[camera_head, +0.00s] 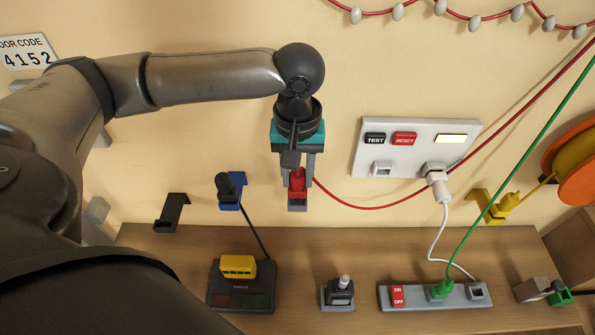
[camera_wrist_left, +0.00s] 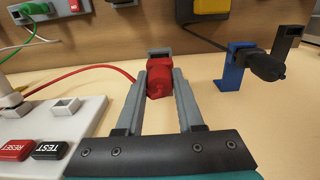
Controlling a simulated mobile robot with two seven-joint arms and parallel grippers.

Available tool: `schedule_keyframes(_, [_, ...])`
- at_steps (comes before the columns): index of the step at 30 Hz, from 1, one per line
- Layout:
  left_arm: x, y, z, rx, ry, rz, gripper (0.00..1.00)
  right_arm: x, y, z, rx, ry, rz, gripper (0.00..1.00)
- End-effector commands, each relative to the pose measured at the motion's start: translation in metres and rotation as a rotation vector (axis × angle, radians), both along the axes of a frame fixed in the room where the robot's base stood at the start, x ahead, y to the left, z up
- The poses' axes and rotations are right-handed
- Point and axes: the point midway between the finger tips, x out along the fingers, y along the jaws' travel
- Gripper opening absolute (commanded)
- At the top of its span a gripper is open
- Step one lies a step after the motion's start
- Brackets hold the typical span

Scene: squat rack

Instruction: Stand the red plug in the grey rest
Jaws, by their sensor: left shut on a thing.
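The red plug (camera_head: 298,181) is between the fingers of my left gripper (camera_head: 298,178), held in front of the wall with its red cable trailing right. It also shows in the left wrist view (camera_wrist_left: 158,82), gripped between both fingers. A grey bracket (camera_head: 95,212), possibly the grey rest, is on the wall at far left, partly hidden by my left arm and well apart from the plug. My right gripper is not in view.
A blue rest (camera_head: 230,192) with a black plug is left of my gripper, and an empty black rest (camera_head: 172,211) is further left. A white panel (camera_head: 414,158) is right. A power strip (camera_head: 420,297) and other devices stand on the wooden shelf (camera_head: 180,242) below.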

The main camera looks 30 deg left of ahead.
Motion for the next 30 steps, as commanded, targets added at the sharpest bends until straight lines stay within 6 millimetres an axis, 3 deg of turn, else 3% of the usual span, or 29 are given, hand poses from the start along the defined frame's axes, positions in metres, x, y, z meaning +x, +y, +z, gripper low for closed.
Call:
schedule_keyframes(29, [0.0, 0.0, -0.015, 0.0, 0.0, 0.0, 0.0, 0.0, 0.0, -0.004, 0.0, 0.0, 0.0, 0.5])
schedule_keyframes(30, [0.0, 0.0, -0.015, 0.0, 0.0, 0.0, 0.38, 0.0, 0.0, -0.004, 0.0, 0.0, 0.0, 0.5])
